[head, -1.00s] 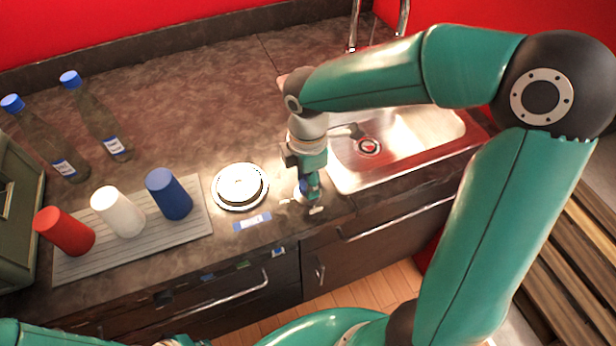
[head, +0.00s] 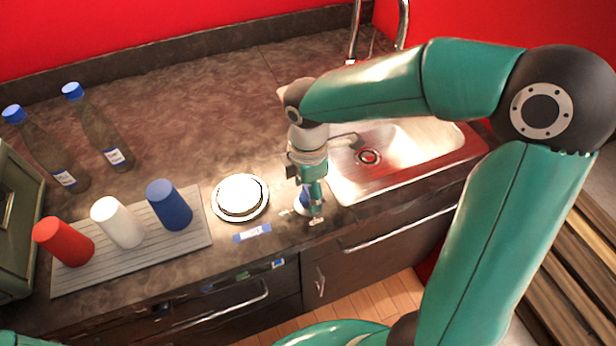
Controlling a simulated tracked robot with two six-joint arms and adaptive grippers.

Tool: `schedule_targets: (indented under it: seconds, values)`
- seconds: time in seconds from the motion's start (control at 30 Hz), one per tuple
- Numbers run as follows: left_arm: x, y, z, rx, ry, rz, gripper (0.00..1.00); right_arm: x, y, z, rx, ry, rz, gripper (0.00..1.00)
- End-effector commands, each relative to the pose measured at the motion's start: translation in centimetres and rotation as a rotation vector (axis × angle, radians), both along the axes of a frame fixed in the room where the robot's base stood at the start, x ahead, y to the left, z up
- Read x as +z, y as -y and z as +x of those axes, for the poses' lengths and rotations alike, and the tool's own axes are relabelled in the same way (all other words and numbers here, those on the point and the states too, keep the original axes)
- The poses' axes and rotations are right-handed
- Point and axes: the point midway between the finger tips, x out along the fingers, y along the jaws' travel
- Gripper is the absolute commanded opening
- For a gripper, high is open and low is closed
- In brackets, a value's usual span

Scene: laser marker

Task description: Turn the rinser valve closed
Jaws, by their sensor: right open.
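The round rinser (head: 240,196), a pale disc with a metal rim, sits on the countertop, with a blue and white label (head: 252,232) in front of it. A small blue part (head: 301,199), possibly the valve handle, shows to the right of the rinser, partly hidden by my right gripper. My right gripper (head: 302,215) points down at this blue part and is open. I cannot tell whether its fingers touch the part. The valve's exact setting is hidden. My left gripper is out of the picture.
A steel sink (head: 410,150) with a tap (head: 403,25) lies to the right. Red (head: 64,242), white (head: 118,222) and blue (head: 169,205) cups stand on a ribbed mat (head: 130,262) to the left. Two bottles (head: 100,130) stand behind them. The counter behind the rinser is clear.

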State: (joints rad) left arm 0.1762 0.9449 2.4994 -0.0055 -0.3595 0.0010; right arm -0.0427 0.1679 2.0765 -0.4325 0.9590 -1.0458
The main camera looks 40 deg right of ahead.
Motion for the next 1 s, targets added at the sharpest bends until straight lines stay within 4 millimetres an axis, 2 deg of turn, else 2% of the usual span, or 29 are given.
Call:
schedule_targets:
  seconds: [0.17, 0.6, 0.8, 1.0]
  values:
    - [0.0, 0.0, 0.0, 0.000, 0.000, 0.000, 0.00, 2.0, 0.0, 0.1, -0.001, 0.006, 0.000, 0.65]
    - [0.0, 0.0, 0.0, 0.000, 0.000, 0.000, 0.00, 10.1, 0.0, 0.2, 0.000, 0.006, 0.001, 0.65]
    - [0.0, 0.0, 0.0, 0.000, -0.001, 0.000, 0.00, 11.6, 0.0, 0.1, 0.001, 0.003, 0.000, 0.65]
    - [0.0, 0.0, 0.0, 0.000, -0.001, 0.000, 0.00, 11.7, 0.0, 0.1, 0.001, 0.002, 0.001, 0.65]
